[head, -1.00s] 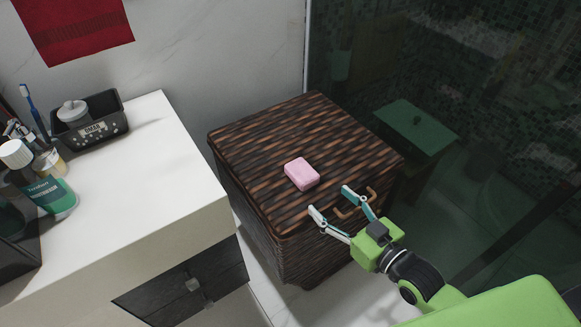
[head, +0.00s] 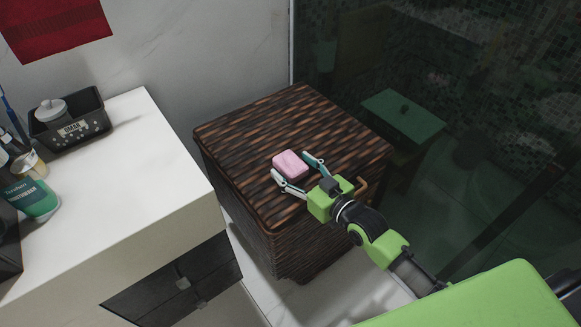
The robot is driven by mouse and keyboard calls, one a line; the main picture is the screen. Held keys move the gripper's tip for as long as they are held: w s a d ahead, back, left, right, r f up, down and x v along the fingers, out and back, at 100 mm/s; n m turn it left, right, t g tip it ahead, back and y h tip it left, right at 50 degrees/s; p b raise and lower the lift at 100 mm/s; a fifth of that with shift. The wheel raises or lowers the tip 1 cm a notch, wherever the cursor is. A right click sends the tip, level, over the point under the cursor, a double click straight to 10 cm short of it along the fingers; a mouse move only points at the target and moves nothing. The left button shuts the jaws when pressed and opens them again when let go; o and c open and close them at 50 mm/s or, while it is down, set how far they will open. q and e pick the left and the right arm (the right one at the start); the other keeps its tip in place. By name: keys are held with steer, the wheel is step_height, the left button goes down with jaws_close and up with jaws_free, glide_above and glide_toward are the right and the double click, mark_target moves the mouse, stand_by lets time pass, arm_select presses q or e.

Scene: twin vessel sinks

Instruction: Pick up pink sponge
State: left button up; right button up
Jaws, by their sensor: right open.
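The pink sponge (head: 290,165) lies on the lid of the dark brown wicker hamper (head: 250,130), toward its front. My right gripper (head: 289,163) is open, with its two fingers reaching to the near side of the sponge, one finger at the left and one at the right. The sponge sits at the mouth between the fingertips. I cannot tell whether either finger touches it. My left gripper is not in view.
A white counter (head: 130,160) stands left of the hamper, with a black basket (head: 70,127) and a green mouthwash bottle (head: 33,198) on it. Dark glass (head: 450,90) stands to the right.

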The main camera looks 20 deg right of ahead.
steer(key=shift+x, duration=0.8)
steer(key=c, duration=0.9)
steer(key=shift+r, duration=0.25)
